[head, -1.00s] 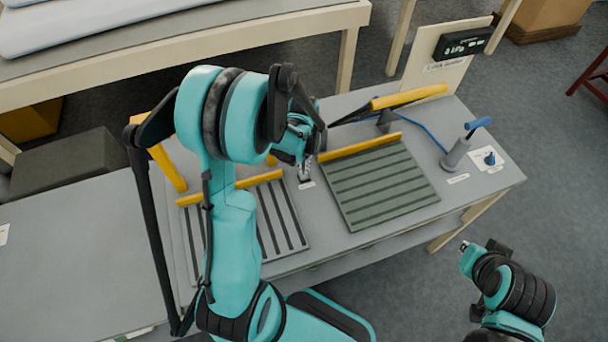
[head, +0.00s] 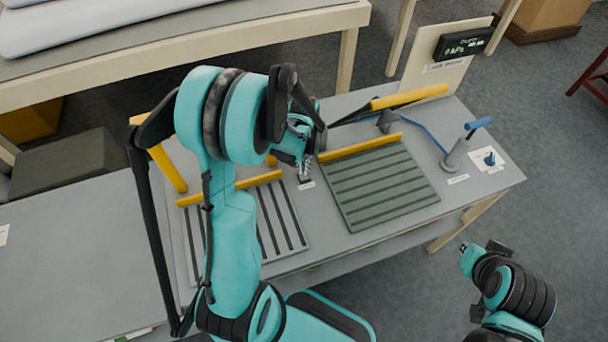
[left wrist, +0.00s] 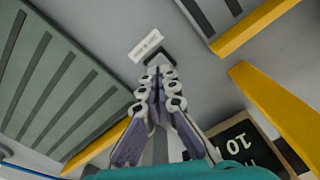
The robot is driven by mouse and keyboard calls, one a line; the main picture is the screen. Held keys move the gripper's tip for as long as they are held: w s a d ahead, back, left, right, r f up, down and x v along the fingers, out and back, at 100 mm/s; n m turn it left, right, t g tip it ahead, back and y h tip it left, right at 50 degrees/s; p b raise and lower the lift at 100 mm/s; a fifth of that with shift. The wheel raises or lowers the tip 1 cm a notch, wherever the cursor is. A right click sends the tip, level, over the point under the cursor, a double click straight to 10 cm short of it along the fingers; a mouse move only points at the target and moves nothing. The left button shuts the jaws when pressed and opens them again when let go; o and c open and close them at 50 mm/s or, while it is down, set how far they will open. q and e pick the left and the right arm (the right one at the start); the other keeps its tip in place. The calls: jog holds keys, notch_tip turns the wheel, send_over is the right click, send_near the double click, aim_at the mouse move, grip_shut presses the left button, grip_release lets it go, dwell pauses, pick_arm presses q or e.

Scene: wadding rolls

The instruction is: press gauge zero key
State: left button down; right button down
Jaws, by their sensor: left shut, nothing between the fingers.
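My left gripper (head: 304,174) points down at the table, below my arm in the head view. In the left wrist view its fingers (left wrist: 160,78) are shut together with nothing between them. The fingertips lie over a small dark key (left wrist: 166,56), partly covering it; whether they press it down I cannot tell. A white label (left wrist: 146,45) lies beside the key. The gauge display (head: 464,42), a black box on an upright board, is lit with pale characters too small to read surely.
A green ribbed mat (head: 378,184) with a yellow bar (head: 360,147) lies right of the gripper. A slotted grey plate (head: 285,222) lies to the left. A blue-handled post (head: 457,152) stands at the right.

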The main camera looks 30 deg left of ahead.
pick_arm(q)
jog(key=shift+f+b, duration=1.25)
jog(key=shift+r, duration=0.1)
jog(key=shift+r+p, duration=0.95)
jog(key=shift+r, duration=0.25)
notch_tip(320, 180, up, 6)
jog(key=p, duration=0.4)
